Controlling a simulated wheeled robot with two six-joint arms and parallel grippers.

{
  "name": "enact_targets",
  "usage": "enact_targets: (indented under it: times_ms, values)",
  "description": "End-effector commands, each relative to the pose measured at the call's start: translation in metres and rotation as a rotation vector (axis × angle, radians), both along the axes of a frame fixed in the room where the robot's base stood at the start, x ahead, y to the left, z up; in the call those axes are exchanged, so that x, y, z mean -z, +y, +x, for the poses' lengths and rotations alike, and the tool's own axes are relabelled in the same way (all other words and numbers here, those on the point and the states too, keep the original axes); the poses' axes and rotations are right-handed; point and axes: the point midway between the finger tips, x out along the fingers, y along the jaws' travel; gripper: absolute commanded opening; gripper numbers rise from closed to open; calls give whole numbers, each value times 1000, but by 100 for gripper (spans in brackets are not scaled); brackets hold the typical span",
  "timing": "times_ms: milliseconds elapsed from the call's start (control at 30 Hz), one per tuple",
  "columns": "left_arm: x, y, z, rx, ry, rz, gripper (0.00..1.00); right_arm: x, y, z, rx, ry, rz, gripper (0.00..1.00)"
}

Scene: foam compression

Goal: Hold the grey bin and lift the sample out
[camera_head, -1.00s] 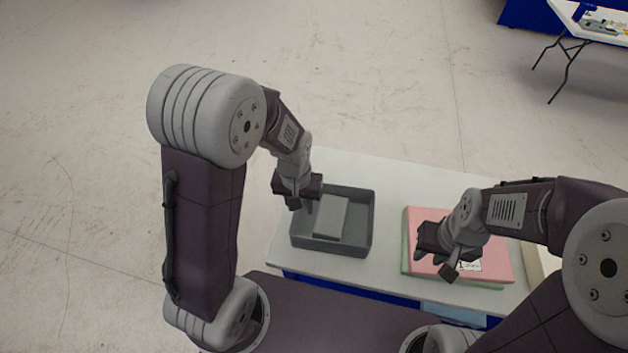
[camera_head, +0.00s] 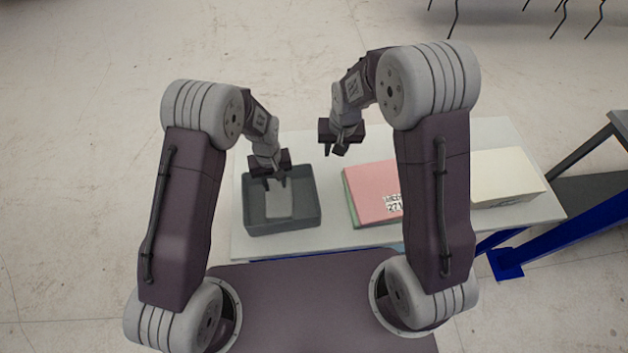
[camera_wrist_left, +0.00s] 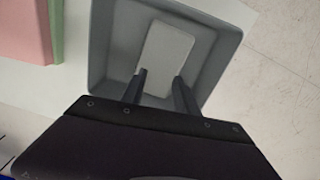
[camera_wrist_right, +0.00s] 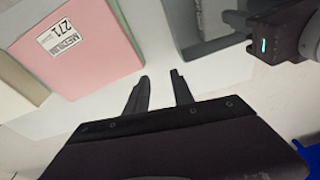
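The grey bin (camera_head: 283,228) stands on the left part of the white table, and the light grey sample (camera_head: 280,206) lies inside it. My left gripper (camera_head: 276,184) is open over the bin's far part. In the left wrist view its two fingers are apart at the near end of the sample (camera_wrist_left: 168,50); whether they touch it or how deep they reach, I cannot tell. My right gripper (camera_head: 337,151) is open and empty above the table's far side, between the bin and the pink block. In the right wrist view the bin (camera_wrist_right: 213,47) lies ahead, partly out of frame.
A pink block (camera_head: 372,186) on a green layer, with a printed label, lies right of the bin, partly hidden by my right arm. A cream block (camera_head: 507,176) lies at the table's (camera_head: 335,236) right end. A strip of bare table separates bin and pink block.

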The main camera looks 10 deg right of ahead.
Motion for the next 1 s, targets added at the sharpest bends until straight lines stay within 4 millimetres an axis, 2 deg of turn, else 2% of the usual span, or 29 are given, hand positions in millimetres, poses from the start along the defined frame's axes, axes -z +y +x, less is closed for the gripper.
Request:
enact_targets:
  times_ms: [33, 100, 233, 300, 400, 600, 1000]
  values:
    - [0, 0, 0, 0, 0, 0, 36, 24, 14, 6, -25, 28, -5, 29]
    - [0, 0, 0, 0, 0, 0, 36, 54, 30, 8, -63, 63, -14, 29]
    - [0, 0, 0, 0, 0, 0, 36, 100, 48, -8, -116, 140, -35, 29]
    - [0, 0, 0, 0, 0, 0, 36, 113, 51, -19, -131, 170, -43, 29]
    - [0, 0, 0, 0, 0, 0, 36, 121, 54, -27, -144, 191, -48, 29]
    - [0, 0, 0, 0, 0, 0, 36, 128, 56, -28, -150, 190, -49, 29]
    - [0, 0, 0, 0, 0, 0, 36, 199, 56, -28, -149, 190, -49, 29]
